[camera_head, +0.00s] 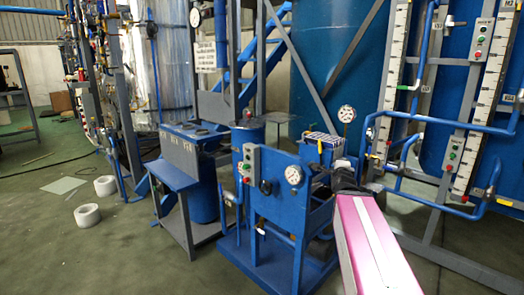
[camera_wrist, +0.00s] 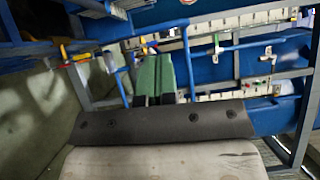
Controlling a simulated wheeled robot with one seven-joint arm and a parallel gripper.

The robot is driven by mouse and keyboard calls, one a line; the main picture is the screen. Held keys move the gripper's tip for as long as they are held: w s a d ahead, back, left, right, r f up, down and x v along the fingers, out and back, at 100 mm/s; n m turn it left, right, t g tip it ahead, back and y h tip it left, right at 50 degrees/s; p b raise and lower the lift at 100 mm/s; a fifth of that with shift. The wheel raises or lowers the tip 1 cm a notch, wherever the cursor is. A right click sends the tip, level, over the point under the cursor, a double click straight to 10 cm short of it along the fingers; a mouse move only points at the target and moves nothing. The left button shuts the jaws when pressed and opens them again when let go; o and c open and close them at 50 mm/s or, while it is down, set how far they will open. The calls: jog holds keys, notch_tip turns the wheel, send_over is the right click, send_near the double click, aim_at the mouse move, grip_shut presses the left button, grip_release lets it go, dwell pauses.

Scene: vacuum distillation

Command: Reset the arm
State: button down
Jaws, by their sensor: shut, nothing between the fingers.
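My gripper (camera_wrist: 154,72) shows in the wrist view beyond the dark bar of my wrist, its two green-and-dark fingers side by side. It is shut and holds nothing. In the head view my arm, pink and white, reaches up from the bottom right toward the blue pump stand. Its dark far end is in front of the stand's right side, and the fingers cannot be made out there. The blue stand (camera_head: 276,205) carries round gauges and a grey switch box (camera_head: 250,163) with red and green buttons.
Blue pipes (camera_head: 440,127) and white scale strips (camera_head: 486,95) on a grey frame stand close at right. A blue tank (camera_head: 335,62) is behind. A grey-legged table (camera_head: 186,215) stands left of the pump stand. White rolls (camera_head: 87,215) lie on the green floor, which is mostly open at left.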

jog(key=s+a+f+n+g+y, duration=0.2)
jog(key=a+f+n+g, duration=0.3)
jog(key=f, duration=0.5)
jog(key=s+a+f+n+g+y, duration=0.2)
jog(key=a+f+n+g, duration=0.2)
jog(key=f+n, duration=0.45)
jog(key=s+a+f+n+g, duration=0.3)
jog(key=s+f+n+g, duration=0.4)
jog(key=s+f, duration=0.6)
jog(key=shift+s+a+f+g, duration=0.2)
jog(key=shift+a+f+g, duration=0.1)
jog(key=shift+g, duration=0.7)
